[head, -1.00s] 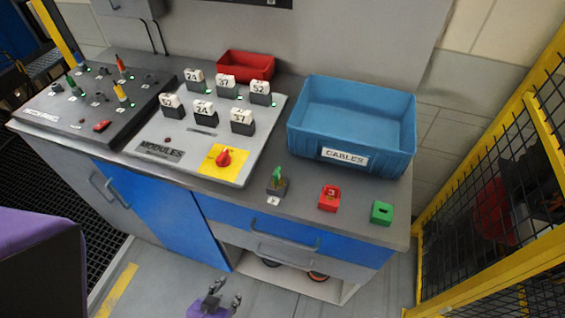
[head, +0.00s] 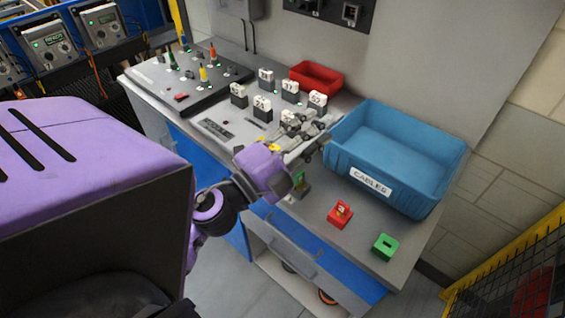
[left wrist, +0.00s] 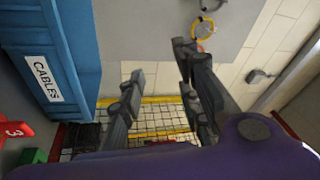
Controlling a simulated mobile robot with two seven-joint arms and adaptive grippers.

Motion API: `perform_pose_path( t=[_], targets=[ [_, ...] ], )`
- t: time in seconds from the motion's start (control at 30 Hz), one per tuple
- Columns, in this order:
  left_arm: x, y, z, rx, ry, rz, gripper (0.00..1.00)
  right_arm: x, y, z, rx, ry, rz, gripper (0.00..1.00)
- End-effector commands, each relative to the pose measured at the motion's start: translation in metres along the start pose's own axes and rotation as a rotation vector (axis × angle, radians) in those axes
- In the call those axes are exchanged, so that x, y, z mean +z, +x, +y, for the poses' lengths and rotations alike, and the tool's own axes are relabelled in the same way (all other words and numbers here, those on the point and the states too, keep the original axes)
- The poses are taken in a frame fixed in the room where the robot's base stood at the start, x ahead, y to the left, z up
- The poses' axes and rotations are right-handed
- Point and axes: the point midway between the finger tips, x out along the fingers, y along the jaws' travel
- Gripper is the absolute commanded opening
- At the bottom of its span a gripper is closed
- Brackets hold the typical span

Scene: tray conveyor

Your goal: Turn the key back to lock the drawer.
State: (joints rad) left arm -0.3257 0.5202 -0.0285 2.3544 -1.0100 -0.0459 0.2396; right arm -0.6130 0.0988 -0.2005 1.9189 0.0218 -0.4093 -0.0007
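A green key (head: 299,178) stands in a small dark block (head: 302,192) near the front edge of the workbench. My left gripper (head: 309,130) is above the bench between the modules panel and the blue bin, behind the key and apart from it. Its two fingers are spread with nothing between them, as the left wrist view (left wrist: 158,75) also shows. My left arm partly covers the panel and the area beside the key. Grey-handled drawers with a blue front (head: 283,240) are below the bench top. My right gripper is not in view.
A blue bin (head: 385,185) marked CABLES stands close to my left gripper. A red block (head: 340,215) and a green block with a slot (head: 385,247) sit along the front edge. A red tray (head: 316,76) and numbered modules (head: 263,107) are farther back.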

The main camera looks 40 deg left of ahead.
Motion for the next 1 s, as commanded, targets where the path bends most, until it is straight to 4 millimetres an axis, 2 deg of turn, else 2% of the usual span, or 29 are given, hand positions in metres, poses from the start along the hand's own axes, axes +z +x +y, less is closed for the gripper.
perform_pose_path(
  t=[0.03,0.1,0.2,0.27,0.37,0.43,0.5,0.63,0.7,0.83,1.0],
  targets=[
    [-0.029,0.007,-0.004,0.022,0.122,0.147,0.31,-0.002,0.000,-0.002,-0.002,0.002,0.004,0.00],
    [-0.063,0.008,0.003,0.080,0.290,0.336,0.31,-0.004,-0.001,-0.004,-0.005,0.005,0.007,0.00],
    [-0.090,-0.003,0.031,0.215,0.539,0.568,0.31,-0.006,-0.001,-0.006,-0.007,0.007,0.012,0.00],
    [-0.090,-0.013,0.052,0.322,0.692,0.680,0.31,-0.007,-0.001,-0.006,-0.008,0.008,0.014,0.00],
    [-0.064,-0.030,0.082,0.533,0.939,0.804,0.31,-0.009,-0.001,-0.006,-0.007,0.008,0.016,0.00],
    [-0.033,-0.040,0.092,0.687,1.093,0.841,0.31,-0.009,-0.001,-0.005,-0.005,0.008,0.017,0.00],
    [0.001,-0.048,0.094,0.831,1.220,0.843,0.31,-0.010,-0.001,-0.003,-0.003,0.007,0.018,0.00],
    [0.050,-0.057,0.085,1.027,1.374,0.801,0.31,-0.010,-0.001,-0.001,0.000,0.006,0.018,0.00],
    [0.065,-0.059,0.079,1.088,1.415,0.779,0.31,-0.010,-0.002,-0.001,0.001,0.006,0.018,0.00],
    [0.078,-0.060,0.077,1.138,1.445,0.757,0.31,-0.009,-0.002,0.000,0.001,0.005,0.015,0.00],
    [0.084,-0.054,0.097,1.141,1.444,0.757,0.31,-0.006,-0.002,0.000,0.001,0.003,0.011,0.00]
  ],
)
